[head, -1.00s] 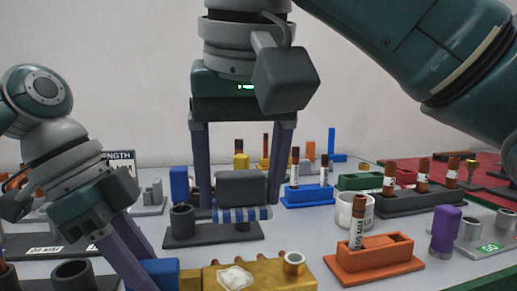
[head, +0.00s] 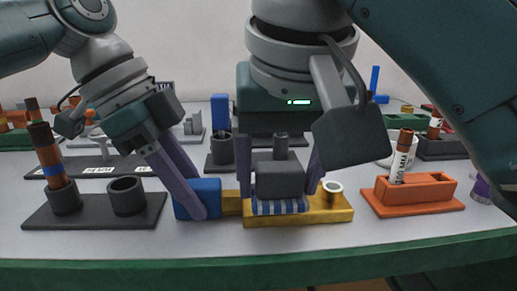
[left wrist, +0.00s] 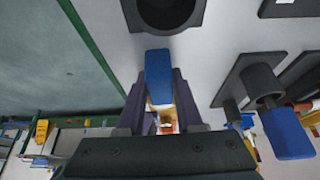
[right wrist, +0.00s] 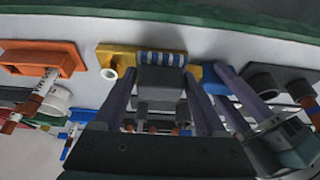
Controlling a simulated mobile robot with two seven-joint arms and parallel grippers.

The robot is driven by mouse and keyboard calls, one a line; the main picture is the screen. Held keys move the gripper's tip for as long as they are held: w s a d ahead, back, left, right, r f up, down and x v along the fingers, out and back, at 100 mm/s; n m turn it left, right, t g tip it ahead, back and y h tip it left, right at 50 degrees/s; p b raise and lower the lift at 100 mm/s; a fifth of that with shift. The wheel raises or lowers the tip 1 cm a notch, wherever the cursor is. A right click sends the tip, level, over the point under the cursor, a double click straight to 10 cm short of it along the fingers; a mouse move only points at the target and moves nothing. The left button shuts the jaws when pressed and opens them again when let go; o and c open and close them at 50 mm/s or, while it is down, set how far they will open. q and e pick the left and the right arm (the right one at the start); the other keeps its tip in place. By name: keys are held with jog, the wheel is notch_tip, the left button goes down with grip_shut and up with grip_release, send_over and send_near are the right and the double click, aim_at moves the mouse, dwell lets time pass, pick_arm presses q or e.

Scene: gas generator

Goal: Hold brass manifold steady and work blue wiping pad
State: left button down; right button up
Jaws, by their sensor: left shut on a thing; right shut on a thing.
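The brass manifold (head: 338,213) lies near the table's front edge, with a blue block (head: 185,200) at its left end. My left gripper (head: 199,196) is shut on this block, which also shows between the fingers in the left wrist view (left wrist: 158,75). The wiping pad (head: 280,207) has blue and white stripes under a grey body (head: 280,180). My right gripper (head: 279,188) is shut on the grey body from above. The pad is at the manifold's top and front, hiding its middle; exact contact cannot be told. The right wrist view shows the stripes (right wrist: 162,58) against the brass.
A dark two-cup holder (head: 95,210) with a brown-topped tube stands left of the manifold. An orange holder (head: 415,193) with a labelled vial stands close on the right. A dark stand (head: 222,150) is behind. The table's green front edge (head: 200,270) is near.

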jog(key=shift+f, duration=0.45)
jog(key=shift+w+f, duration=0.55)
jog(key=shift+f, duration=0.05)
jog(key=shift+w, duration=2.65)
jog(key=shift+s, duration=3.2)
notch_tip(320, 180, up, 2)
jog(key=shift+r, duration=0.25)
jog(key=r, duration=0.2)
jog(key=shift+w+r, duration=0.2)
jog(key=shift+r, duration=0.1)
jog(key=shift+s+d+r, duration=0.15)
jog(key=shift+r, duration=1.45)
